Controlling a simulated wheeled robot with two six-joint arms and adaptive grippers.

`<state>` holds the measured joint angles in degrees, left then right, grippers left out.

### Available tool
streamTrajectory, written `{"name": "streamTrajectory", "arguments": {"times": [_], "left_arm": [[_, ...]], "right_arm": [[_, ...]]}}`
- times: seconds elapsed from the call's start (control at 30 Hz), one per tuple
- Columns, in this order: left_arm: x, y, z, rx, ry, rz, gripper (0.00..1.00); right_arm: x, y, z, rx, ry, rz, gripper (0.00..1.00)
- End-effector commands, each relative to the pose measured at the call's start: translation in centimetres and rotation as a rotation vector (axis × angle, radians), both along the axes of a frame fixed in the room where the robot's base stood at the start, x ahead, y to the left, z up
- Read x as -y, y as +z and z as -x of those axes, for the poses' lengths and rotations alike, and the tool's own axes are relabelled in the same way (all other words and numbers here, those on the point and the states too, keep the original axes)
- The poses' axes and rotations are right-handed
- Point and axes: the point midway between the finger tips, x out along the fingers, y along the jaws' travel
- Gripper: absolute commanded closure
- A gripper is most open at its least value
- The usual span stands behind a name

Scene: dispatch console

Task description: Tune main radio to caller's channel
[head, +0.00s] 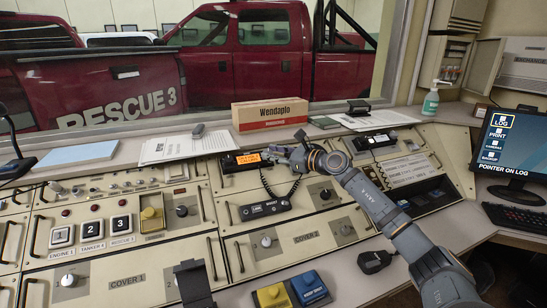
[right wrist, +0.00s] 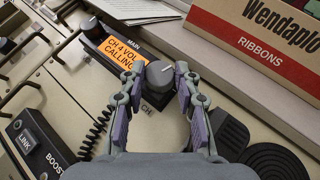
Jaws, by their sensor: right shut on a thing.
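The main radio (head: 228,163) sits on the console with an orange lit display (head: 249,158). In the right wrist view the display (right wrist: 111,53) reads "CH 4 VOL" and "CALLING", under the label "MAIN". The grey channel knob (right wrist: 160,75), with a white pointer line and "CH" printed below it, is at the radio's right end. My right gripper (head: 277,153) is at that end of the radio. In the right wrist view its two purple-padded fingers (right wrist: 160,88) stand on either side of the knob, shut on it.
A "Wendaplo" ribbons box (head: 270,113) stands behind the radio. A handset marked LINK and BOOST (head: 265,209) lies in front, with a coiled cord. Papers (head: 185,146) lie to the left. A monitor (head: 511,148) and keyboard (head: 515,217) are at the right.

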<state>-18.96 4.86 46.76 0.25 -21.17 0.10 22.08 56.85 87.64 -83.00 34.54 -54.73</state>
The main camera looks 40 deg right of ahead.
Motion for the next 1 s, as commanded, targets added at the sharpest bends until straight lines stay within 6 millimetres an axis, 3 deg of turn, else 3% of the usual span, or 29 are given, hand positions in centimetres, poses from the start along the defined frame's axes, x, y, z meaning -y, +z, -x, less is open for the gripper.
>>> {"name": "streamTrajectory", "arguments": {"times": [0.2, 0.23, 0.4, 0.73, 1.0], "left_arm": [[0.0, 0.0, 0.0, 0.000, 0.000, 0.000, 0.59], [0.0, 0.0, 0.0, 0.000, 0.000, 0.000, 0.59], [0.0, 0.0, 0.0, 0.000, 0.000, 0.000, 0.59], [0.0, 0.0, 0.1, -0.002, 0.000, 0.001, 0.59], [0.0, 0.0, 0.1, -0.001, 0.000, 0.000, 0.59]], "right_arm": [[0.0, 0.0, 0.0, 0.001, -0.001, -0.001, 0.99], [0.0, 0.0, 0.0, 0.001, -0.001, -0.001, 0.65], [0.0, 0.0, 0.0, 0.000, -0.001, -0.001, 0.45], [0.0, 0.5, 0.0, 0.001, 0.000, -0.001, 0.45], [0.0, 6.2, 0.0, 0.006, 0.000, -0.002, 0.45]]}}
